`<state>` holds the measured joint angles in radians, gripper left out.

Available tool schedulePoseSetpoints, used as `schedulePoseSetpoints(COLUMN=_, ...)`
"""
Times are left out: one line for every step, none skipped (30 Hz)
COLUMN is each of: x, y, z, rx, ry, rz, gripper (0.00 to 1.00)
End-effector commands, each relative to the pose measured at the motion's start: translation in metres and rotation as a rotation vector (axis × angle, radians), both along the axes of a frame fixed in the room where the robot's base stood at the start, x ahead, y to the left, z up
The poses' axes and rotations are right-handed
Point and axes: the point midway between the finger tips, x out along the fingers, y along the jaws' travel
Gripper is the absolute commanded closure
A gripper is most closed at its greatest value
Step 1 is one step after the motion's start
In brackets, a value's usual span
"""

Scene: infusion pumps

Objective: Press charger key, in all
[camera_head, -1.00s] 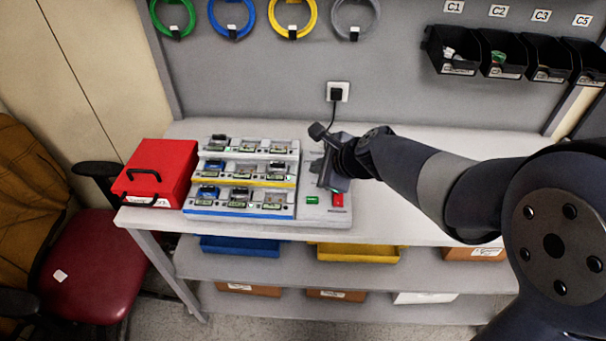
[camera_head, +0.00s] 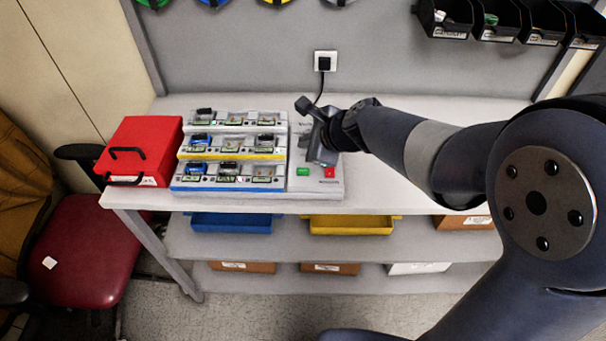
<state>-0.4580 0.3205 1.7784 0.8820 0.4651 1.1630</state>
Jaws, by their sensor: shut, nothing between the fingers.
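The charger (camera_head: 228,186) stands on the workbench, with stepped rows of bays trimmed in white, yellow and blue. Several bays hold blue or dark devices. On its right is a grey key panel (camera_head: 300,184) with a green key (camera_head: 303,171) and a red key (camera_head: 329,173). My gripper (camera_head: 326,160) is over this panel, pointing down, just above and behind the red key. It is shut and empty. The gripper and wrist hide the upper part of the panel. I cannot tell whether the fingertips touch it.
A red box (camera_head: 143,151) stands left of the charger. A wall socket (camera_head: 325,62) with a plugged cable is behind. Black bins (camera_head: 500,20) hang at upper right. The white bench top (camera_head: 430,198) is free right of the charger, under my arm.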

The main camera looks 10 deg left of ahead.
Motion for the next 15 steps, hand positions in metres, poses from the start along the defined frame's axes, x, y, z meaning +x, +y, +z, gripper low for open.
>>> schedulePoseSetpoints(x=0.000, y=0.000, z=-0.013, rx=0.000, ry=0.000, rz=0.000, gripper=1.00)
schedulePoseSetpoints(x=0.000, y=0.000, z=-0.017, rx=0.000, ry=0.000, rz=0.000, gripper=1.00)
schedulePoseSetpoints(x=0.000, y=0.000, z=-0.022, rx=0.000, ry=0.000, rz=0.000, gripper=1.00)
schedulePoseSetpoints(x=0.000, y=0.000, z=-0.026, rx=0.000, ry=0.000, rz=0.000, gripper=1.00)
schedulePoseSetpoints(x=0.000, y=0.000, z=-0.029, rx=0.000, ry=0.000, rz=0.000, gripper=1.00)
schedulePoseSetpoints(x=0.000, y=0.000, z=-0.034, rx=0.000, ry=0.000, rz=0.000, gripper=1.00)
schedulePoseSetpoints(x=0.000, y=0.000, z=-0.038, rx=0.000, ry=0.000, rz=0.000, gripper=1.00)
schedulePoseSetpoints(x=0.000, y=0.000, z=-0.042, rx=0.000, ry=0.000, rz=0.000, gripper=1.00)
schedulePoseSetpoints(x=0.000, y=0.000, z=-0.047, rx=0.000, ry=0.000, rz=0.000, gripper=1.00)
schedulePoseSetpoints(x=0.000, y=0.000, z=-0.050, rx=0.000, ry=0.000, rz=0.000, gripper=1.00)
schedulePoseSetpoints(x=0.000, y=0.000, z=-0.053, rx=0.000, ry=0.000, rz=0.000, gripper=1.00)
schedulePoseSetpoints(x=0.000, y=0.000, z=-0.057, rx=0.000, ry=0.001, rz=-0.001, gripper=1.00)
schedulePoseSetpoints(x=0.000, y=0.000, z=-0.059, rx=0.000, ry=0.001, rz=-0.001, gripper=1.00)
schedulePoseSetpoints(x=0.000, y=0.000, z=-0.061, rx=0.000, ry=0.001, rz=-0.001, gripper=1.00)
schedulePoseSetpoints(x=0.000, y=0.000, z=-0.063, rx=0.000, ry=0.001, rz=-0.001, gripper=1.00)
